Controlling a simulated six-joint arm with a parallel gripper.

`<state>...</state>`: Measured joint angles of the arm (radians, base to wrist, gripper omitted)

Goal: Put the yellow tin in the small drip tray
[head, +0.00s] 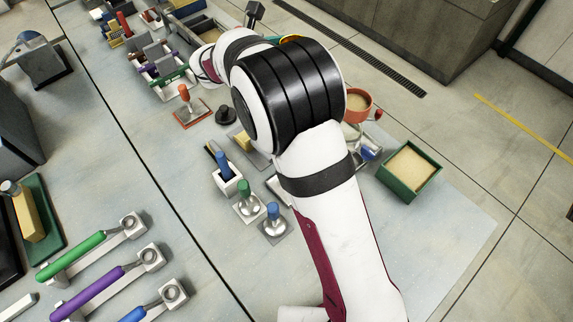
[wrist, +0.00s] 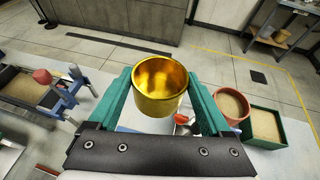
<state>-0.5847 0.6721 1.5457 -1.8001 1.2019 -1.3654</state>
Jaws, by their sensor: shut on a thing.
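The yellow tin (wrist: 158,92) is a shiny, gold-coloured round cup with its open mouth showing in the wrist view. My gripper (wrist: 158,78) is shut on it, with a green finger on each side. The tin appears raised above the bench surface. In the head view my arm hides most of the gripper and tin; only a small yellow and green edge shows past the black wrist joint. I cannot pick out the small drip tray with certainty in either view.
An orange round pot (head: 358,104) and a green box (head: 410,172), both with tan contents, stand right of my arm. Stamp-like tools with blue (head: 273,213) and green (head: 244,190) handles stand left of it. An orange-based tool (head: 190,108) stands farther back. The front right bench corner is clear.

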